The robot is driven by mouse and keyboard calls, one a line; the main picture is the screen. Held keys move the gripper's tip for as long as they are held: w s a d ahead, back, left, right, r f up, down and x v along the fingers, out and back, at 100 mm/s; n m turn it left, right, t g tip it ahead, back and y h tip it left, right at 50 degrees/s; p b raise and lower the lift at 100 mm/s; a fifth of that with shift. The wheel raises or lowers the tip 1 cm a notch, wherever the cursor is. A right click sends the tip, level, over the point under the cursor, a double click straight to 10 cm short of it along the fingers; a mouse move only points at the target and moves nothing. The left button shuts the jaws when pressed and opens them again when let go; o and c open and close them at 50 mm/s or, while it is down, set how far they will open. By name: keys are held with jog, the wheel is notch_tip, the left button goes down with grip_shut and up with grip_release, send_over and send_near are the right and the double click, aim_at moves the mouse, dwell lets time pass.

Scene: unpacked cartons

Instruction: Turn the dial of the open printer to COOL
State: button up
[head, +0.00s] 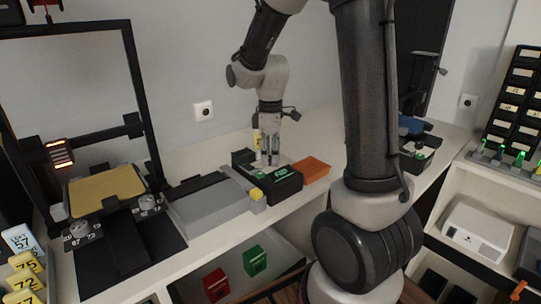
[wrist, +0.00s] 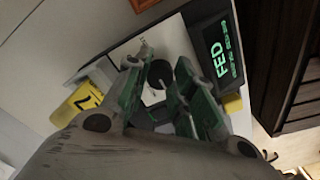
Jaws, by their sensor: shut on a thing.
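An open-frame printer (head: 128,90) with a gold bed (head: 105,190) stands at the left of the head view. Two pale dials, a left one (head: 78,230) and a right one (head: 147,203), sit at its front; their settings are too small to read. My gripper (head: 269,160) is away from them, over a dark device (head: 287,184) with a green display in the middle of the counter. In the wrist view my gripper (wrist: 160,85) is shut on a small dark round piece (wrist: 160,73); the display (wrist: 218,52) reads FED. Finger pads hide part of the piece.
A grey flat unit (head: 208,202) lies between printer and device. An orange tray (head: 311,168) is right of the device. A second black-framed machine with a blue part (head: 412,125) stands farther right. Yellow numbered tags (head: 25,262) stand at the left edge; another yellow tag (wrist: 75,105) is beside my gripper.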

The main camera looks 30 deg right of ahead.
aim_at(270, 157)
jog(key=o, duration=1)
jog(key=shift+o, duration=0.2)
jog(key=shift+r, duration=0.1)
notch_tip(270, 157, up, 12)
